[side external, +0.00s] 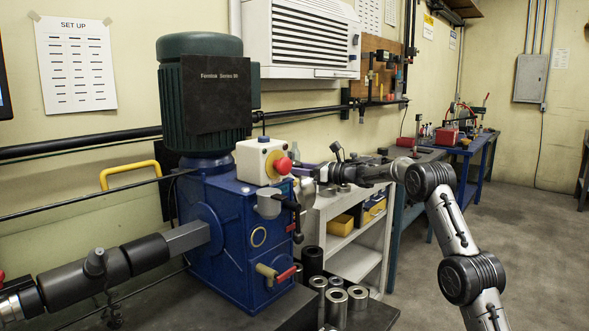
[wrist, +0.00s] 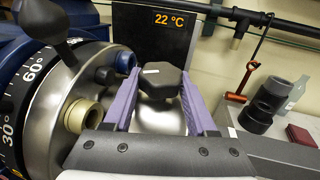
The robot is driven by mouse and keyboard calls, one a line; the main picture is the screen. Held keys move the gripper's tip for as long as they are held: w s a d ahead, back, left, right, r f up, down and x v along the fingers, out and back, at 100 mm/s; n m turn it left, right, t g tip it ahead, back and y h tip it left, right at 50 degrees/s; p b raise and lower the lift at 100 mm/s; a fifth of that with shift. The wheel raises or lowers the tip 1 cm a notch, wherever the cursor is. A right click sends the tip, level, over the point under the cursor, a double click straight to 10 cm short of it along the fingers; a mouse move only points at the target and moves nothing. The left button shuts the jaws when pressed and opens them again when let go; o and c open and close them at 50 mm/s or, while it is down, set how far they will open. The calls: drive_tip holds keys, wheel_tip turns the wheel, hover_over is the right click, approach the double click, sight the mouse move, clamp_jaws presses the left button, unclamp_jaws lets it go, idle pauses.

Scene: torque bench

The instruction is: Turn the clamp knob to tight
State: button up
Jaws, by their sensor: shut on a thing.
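The clamp knob (wrist: 163,84) is a black, faceted knob with a short white mark on top, in the middle of the wrist view. It stands over a shiny metal face. My gripper (wrist: 158,92) has its two purple fingers on either side of the knob and is shut on it. In the side external view my gripper (side external: 303,170) reaches in from the right to the blue machine (side external: 225,245), close by the red button. The knob cannot be made out there. No label for tight or loose is readable.
A dial ring (wrist: 20,95) marked 30° and 60°, a black lever (wrist: 42,18) and a cream bushing (wrist: 82,115) lie left of the fingers. A red mushroom button (side external: 283,165) is close to my gripper. Metal cylinders (side external: 336,305) stand below. A dark 22 °C display (wrist: 150,40) is behind.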

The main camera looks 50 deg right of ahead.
drive_tip(key=shift+a+r+m+h, duration=0.1)
drive_tip(key=shift+r+m+h, duration=0.05)
drive_tip(key=shift+m+h, duration=2.55)
drive_tip(key=shift+h, duration=0.7)
drive_tip(key=o, duration=1.4)
drive_tip(key=shift+c, duration=0.2)
drive_tip(key=shift+s, duration=0.1)
drive_tip(key=s+a, duration=0.2)
drive_tip(key=s, duration=1.1)
drive_tip(key=shift+s, duration=0.25)
drive_tip(key=shift+a, duration=0.1)
